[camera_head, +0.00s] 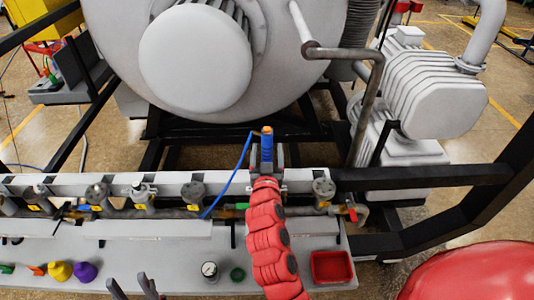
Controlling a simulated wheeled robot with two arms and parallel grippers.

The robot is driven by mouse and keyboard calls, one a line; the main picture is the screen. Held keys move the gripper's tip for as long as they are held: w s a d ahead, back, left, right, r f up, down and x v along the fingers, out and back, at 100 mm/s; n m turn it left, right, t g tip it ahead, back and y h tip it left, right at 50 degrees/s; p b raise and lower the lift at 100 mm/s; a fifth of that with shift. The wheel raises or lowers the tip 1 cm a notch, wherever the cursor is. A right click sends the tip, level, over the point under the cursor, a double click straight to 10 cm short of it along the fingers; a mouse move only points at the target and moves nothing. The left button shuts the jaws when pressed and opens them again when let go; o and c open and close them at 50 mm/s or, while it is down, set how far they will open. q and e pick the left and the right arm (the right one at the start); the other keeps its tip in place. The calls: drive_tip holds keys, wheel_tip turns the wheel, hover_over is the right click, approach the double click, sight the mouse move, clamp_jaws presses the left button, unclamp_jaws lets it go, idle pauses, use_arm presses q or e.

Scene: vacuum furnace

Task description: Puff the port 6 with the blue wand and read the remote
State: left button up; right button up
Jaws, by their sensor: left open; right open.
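The blue wand (267,145) stands upright with an orange tip behind the white rail, and a thin blue hose (239,168) runs down from its left. My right gripper (266,158) is at the wand, at the end of my red arm; its fingers appear open on either side of the wand, and contact is unclear. My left gripper (134,286) is open and empty at the bottom edge. Several grey port fittings with yellow tags line the rail, including a right-end port (323,190); tag numbers are unreadable, so I cannot tell which is port 6. I cannot identify the remote.
The grey shelf (180,252) holds a pressure gauge (209,269), green ring (237,274), red tray (332,267), and yellow (59,271) and purple (85,272) pieces. The furnace (194,58) and a pump (433,92) stand behind. A black frame (420,177) bounds the right.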

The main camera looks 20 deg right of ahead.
drive_tip(key=shift+s+a+f+b, duration=0.2)
drive_tip(key=shift+s+b, duration=0.1)
drive_tip(key=shift+s, duration=0.15)
drive_tip(key=b+v, duration=0.3)
drive_tip(key=v, duration=0.4)
drive_tip(key=shift+s+a+f, duration=0.1)
drive_tip(key=shift+s, duration=0.1)
drive_tip(key=p+v, duration=0.4)
drive_tip(key=v, duration=0.5)
drive_tip(key=shift+r, duration=0.25)
idle(0.7)
clamp_jaws()
idle(1.6)
